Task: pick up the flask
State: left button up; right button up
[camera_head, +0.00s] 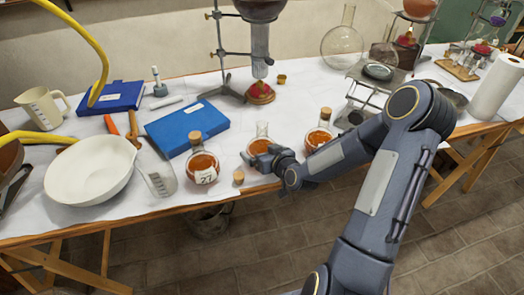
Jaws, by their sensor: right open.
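A small round flask (260,142) with amber liquid and an uncorked neck stands upright near the table's front edge. My right gripper (262,160) is open at its front side, low on its body, and hides its lower part; I cannot tell whether the fingers touch the glass. A corked amber flask with a white "27" label (203,169) stands to the left. Another corked amber flask (318,134) stands to the right, close to my right arm. My left gripper is not in view.
A loose cork (239,177) lies by the front edge of the white-covered table (225,190). A blue book (187,128), a white bowl (90,170) and a tilted glass beaker (157,172) are at left. A metal stand (232,87) holds glassware behind.

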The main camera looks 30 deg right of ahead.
aim_at(262, 144)
jog(key=c, duration=1.1)
jog(key=shift+o, duration=0.2)
jog(key=shift+r, duration=0.15)
jog(key=shift+r, duration=1.45)
jog(key=s+r, duration=0.1)
jog(key=r, duration=0.1)
jog(key=s+a+r, duration=0.2)
jog(key=s+r, duration=0.1)
jog(key=shift+r+p, duration=0.3)
jog(key=shift+p, duration=0.05)
jog(key=s+a+r, duration=0.4)
jog(key=s, duration=0.4)
jog(key=shift+s+p, duration=0.2)
jog(key=shift+p, duration=0.2)
